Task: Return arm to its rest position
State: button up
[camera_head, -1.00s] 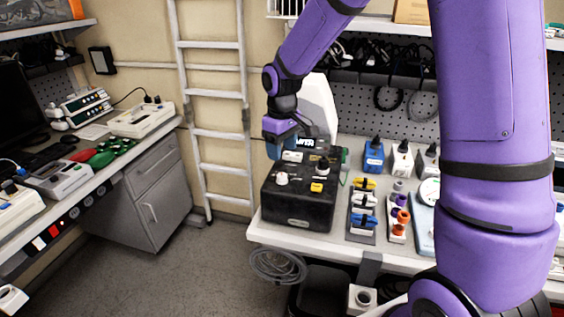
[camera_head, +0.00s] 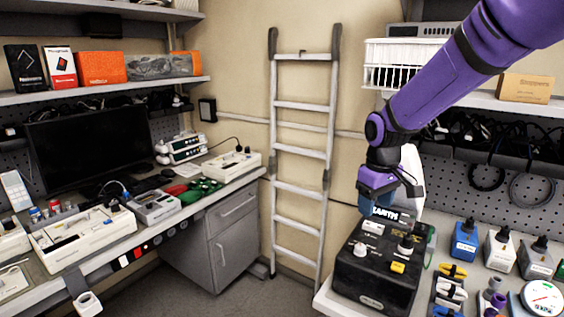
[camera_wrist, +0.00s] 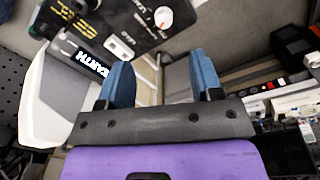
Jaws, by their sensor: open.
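My purple arm reaches in from the upper right in the head view. My gripper (camera_head: 380,202) hangs above the back edge of the black box (camera_head: 372,280) with knobs and a yellow switch. In the wrist view its two blue fingers (camera_wrist: 162,82) stand apart with nothing between them. The black box also shows at the top of the wrist view (camera_wrist: 120,25), beyond the fingertips. A white-and-grey device with a lettered display (camera_head: 410,165) stands close behind my gripper. In the wrist view this device (camera_wrist: 60,95) lies left of the fingers.
A white ladder (camera_head: 302,150) leans on the wall left of my gripper. Bottles (camera_head: 466,240) and clips stand right of the black box. A white rack (camera_head: 400,65) and shelf are near my arm. The left bench (camera_head: 100,252) holds pumps and a monitor. Floor between benches is clear.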

jog(key=s+d+r+m+t, duration=0.2)
jog(key=s+d+r+m, duration=0.1)
jog(key=s+r, duration=0.85)
jog(key=s+d+r+m+t, duration=0.2)
jog(key=s+d, duration=0.1)
jog(key=s, duration=1.2)
jog(key=shift+s+m+t, duration=0.25)
jog(key=shift+m+t, duration=0.05)
jog(key=shift+t, duration=0.1)
